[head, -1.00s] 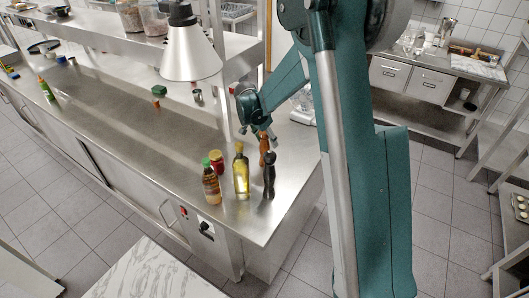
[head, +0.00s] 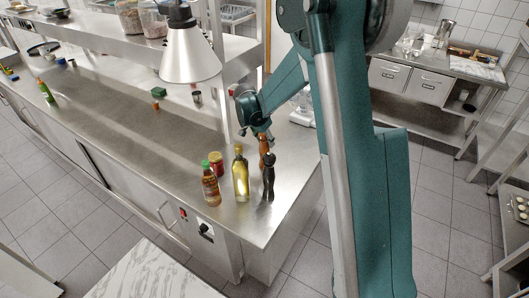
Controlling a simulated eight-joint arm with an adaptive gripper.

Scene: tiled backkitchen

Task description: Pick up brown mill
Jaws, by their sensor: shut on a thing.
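The brown mill (head: 263,150) stands upright at the right end of the steel counter, partly hidden by a black mill (head: 269,180) in front of it. My gripper (head: 262,133) is at the top of the brown mill and shut on it. The fingertips are small in this view. Whether the mill's base touches the counter is hidden.
A yellow oil bottle (head: 241,174), a green-capped sauce bottle (head: 211,186) and a red-lidded jar (head: 216,162) stand close on the left. A lamp (head: 189,52) hangs over the counter (head: 130,120). The counter's middle is mostly clear.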

